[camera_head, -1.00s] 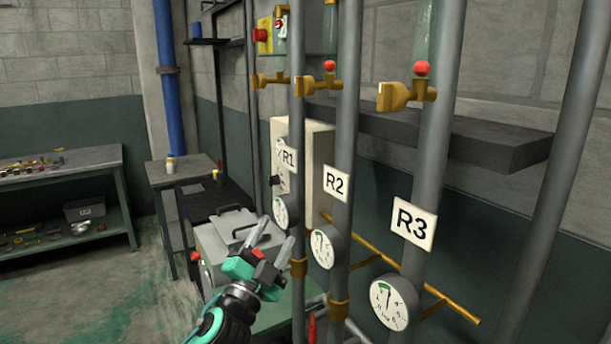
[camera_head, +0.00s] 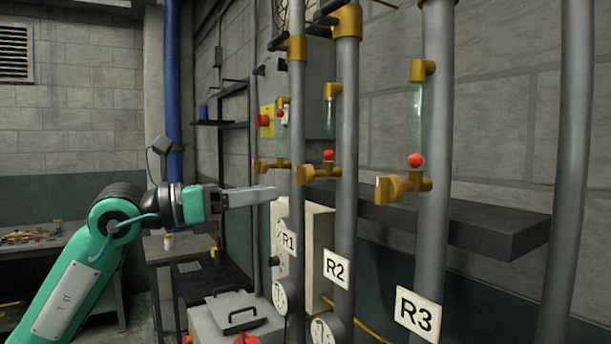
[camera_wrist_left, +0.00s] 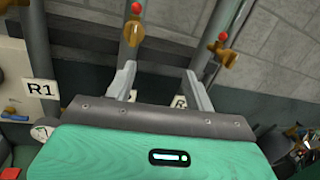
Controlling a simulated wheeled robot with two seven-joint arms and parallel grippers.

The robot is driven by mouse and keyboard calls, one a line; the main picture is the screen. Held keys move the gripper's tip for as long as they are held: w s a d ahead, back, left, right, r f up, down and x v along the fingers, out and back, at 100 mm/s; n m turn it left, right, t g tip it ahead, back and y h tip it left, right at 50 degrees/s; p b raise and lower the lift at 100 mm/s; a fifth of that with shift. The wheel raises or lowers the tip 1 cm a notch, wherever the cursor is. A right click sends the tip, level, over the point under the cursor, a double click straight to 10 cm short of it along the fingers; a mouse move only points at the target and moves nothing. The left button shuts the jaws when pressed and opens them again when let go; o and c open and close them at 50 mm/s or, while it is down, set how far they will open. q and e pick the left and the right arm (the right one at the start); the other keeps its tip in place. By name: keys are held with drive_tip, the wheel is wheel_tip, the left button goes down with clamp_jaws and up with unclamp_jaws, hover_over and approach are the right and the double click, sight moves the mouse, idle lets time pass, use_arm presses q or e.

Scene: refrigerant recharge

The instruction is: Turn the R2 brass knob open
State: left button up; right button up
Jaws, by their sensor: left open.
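The R2 brass knob (camera_head: 312,172) sits on the middle pipe (camera_head: 345,130), above the R2 label (camera_head: 336,268), with a small red ball beside it. In the left wrist view the R2 knob (camera_wrist_left: 134,33) is ahead, beyond the fingertips and above the left finger. My left gripper (camera_head: 272,193) is open and empty, to the left of the R2 knob and a little lower in the head view. In the left wrist view both fingers of the gripper (camera_wrist_left: 158,71) are spread with nothing between them.
The R1 knob (camera_head: 272,166) is close to my fingertips in the head view. The R3 knob (camera_head: 400,187) is on the pipe to the right. A dark shelf (camera_head: 455,222) runs behind the pipes. Gauges and a grey case (camera_head: 240,318) are below.

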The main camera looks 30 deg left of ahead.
sight(296, 176)
use_arm(q)
drive_tip(key=a+r+n+t+y, duration=0.1)
drive_tip(key=a+r+y, duration=0.1)
drive_tip(key=a+y, duration=0.15)
drive_tip(key=p+x, duration=0.2)
drive_tip(key=x, duration=0.2)
drive_tip(key=p+x, duration=0.2)
drive_tip(key=x, duration=0.2)
drive_tip(key=p+x, duration=0.2)
drive_tip(key=x, duration=0.2)
drive_tip(key=shift+r+p, duration=0.35)
drive_tip(key=shift+r, duration=0.05)
drive_tip(key=shift+w+d+f, duration=0.1)
drive_tip(key=shift+w+d, duration=0.15)
drive_tip(key=shift+w, duration=0.15)
drive_tip(key=c, duration=1)
